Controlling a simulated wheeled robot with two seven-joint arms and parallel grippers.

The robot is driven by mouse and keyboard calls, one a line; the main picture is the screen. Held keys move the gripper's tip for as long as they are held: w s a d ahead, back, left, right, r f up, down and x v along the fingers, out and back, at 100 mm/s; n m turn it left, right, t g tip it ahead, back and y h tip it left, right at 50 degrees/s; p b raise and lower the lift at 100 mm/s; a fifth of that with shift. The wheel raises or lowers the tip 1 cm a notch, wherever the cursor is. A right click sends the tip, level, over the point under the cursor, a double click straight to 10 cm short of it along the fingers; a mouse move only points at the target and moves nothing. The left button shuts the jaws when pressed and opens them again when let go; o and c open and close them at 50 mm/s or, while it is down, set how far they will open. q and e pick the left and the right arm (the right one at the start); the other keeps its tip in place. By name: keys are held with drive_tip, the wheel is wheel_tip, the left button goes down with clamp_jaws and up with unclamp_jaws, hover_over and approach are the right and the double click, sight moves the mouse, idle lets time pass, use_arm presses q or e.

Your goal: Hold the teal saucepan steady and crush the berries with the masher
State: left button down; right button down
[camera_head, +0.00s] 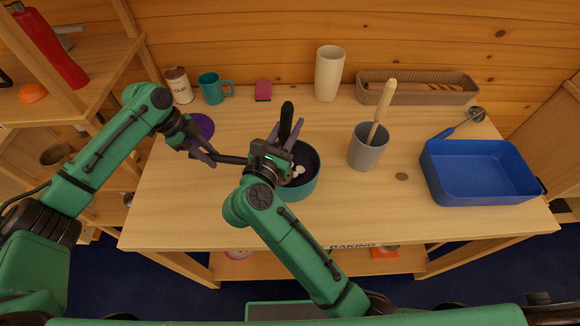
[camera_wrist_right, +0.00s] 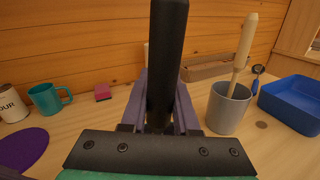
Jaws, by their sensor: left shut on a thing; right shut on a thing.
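The teal saucepan (camera_head: 303,188) stands on the wooden table, its dark handle (camera_head: 232,159) pointing left. My left gripper (camera_head: 212,157) is shut on that handle. Pale berries (camera_head: 299,170) show inside the pan; part of the inside is hidden by my right gripper. My right gripper (camera_head: 290,136) is above the pan, shut on the black upright handle of the masher (camera_head: 287,112). The masher handle fills the middle of the right wrist view (camera_wrist_right: 165,60), between the purple fingers. The masher's head is hidden.
A grey crock (camera_head: 366,150) with a wooden-handled tool stands right of the pan. Further right are a blue tray (camera_head: 478,198) and a ladle (camera_head: 462,122). A purple mat (camera_head: 201,126), flour tin (camera_head: 179,86), teal mug (camera_head: 213,88), red sponge (camera_head: 263,91), beige cup (camera_head: 328,73) and basket (camera_head: 425,96) line the back and left.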

drive_tip(key=shift+s+a+r+m+g+y, duration=0.15)
drive_tip(key=shift+a+m, duration=0.1)
drive_tip(key=shift+a, duration=0.2)
drive_tip(key=shift+s+a+f+m+g+y, duration=0.15)
drive_tip(key=shift+a+m, duration=0.1)
drive_tip(key=shift+a, duration=0.15)
drive_tip(key=shift+w+r, duration=0.1)
drive_tip(key=shift+w+d+f, duration=0.15)
drive_tip(key=shift+d+f, duration=0.65)
drive_tip(key=shift+d, duration=0.3)
drive_tip(key=shift+w+d+f, duration=0.15)
drive_tip(key=shift+d+f, duration=0.6)
drive_tip(key=shift+d, duration=0.35)
